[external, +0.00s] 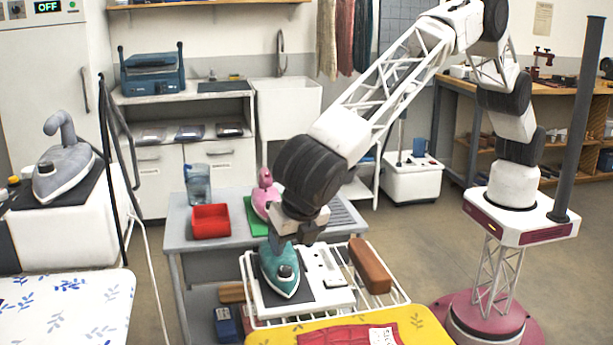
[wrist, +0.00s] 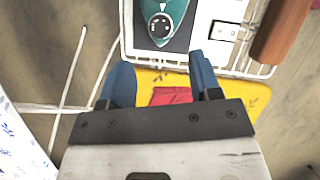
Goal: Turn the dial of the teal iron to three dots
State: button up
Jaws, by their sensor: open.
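The teal iron (external: 276,262) stands on a dark pad on a white base, with its tip towards the yellow board. A dark round dial (external: 285,271) sits on its upper face. In the wrist view, the front part of the iron (wrist: 176,8) and the dial (wrist: 160,25) show at the top, cut off by the frame edge. The dial's marks are too small to read. My gripper (wrist: 160,82) is open and empty, with blue fingers apart below the iron in that view. In the external view, my gripper (external: 285,240) is over the iron's rear and partly hides it.
A brown block (external: 369,265) lies on the white wire rack (external: 403,297) right of the iron. A pink iron (external: 264,196) and a red bin (external: 211,221) stand on the grey table behind. A yellow board (external: 428,330) with red cloth is in front.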

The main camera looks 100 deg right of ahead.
aim_at(285, 268)
jog(key=shift+f, duration=0.1)
jog(key=shift+x, duration=3.8)
jog(key=shift+d, duration=0.1)
jog(key=c, duration=0.9)
